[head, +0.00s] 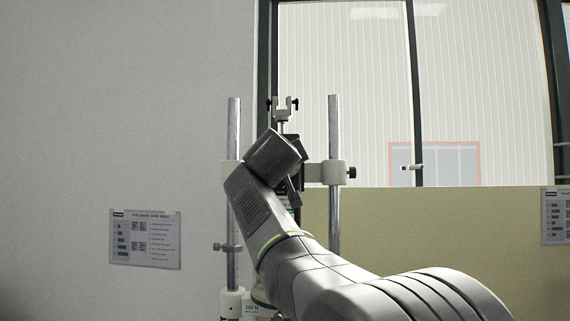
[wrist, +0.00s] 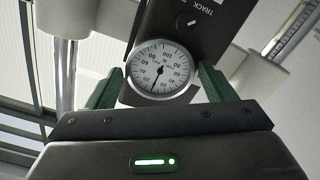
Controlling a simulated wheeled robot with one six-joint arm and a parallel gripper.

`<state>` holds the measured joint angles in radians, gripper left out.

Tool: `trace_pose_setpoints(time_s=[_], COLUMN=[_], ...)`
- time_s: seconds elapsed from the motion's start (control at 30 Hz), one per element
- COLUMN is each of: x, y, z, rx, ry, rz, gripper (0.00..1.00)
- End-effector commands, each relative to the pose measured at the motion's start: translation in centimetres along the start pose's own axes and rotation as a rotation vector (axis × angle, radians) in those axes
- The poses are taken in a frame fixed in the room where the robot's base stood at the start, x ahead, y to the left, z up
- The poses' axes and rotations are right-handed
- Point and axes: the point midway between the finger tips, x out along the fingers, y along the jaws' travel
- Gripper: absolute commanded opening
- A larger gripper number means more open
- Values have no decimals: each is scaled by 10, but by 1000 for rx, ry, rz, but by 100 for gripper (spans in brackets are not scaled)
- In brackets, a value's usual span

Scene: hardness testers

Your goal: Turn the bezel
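The round dial gauge (wrist: 160,68) faces me in the wrist view, with a white numbered face and a dark needle pointing down and slightly left. Its metal bezel (wrist: 157,97) rings the face. My gripper (wrist: 161,66) has its two green fingers spread, one on each side of the bezel. Slim gaps seem to show between the fingers and the bezel; contact is hard to judge. In the head view my arm covers the gauge, and my fingers cannot be made out there.
The gauge sits on a dark housing (wrist: 205,28) with a small knob (wrist: 187,20) beside it. In the head view, upright metal posts (head: 334,225) with clamps flank my wrist. A wall with a sign (head: 146,239) is at left, and a window (head: 345,70) is behind.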

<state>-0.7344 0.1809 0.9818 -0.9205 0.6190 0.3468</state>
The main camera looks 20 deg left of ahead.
Motion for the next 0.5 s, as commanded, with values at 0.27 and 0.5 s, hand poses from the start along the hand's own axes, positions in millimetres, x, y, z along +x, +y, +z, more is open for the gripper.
trace_pose_setpoints(time_s=[0.27, 0.5], x=[0, -14], y=[0, -1], z=[0, 2], rx=[1, 2], ry=[0, 0], rz=[0, 0], gripper=[91, 91])
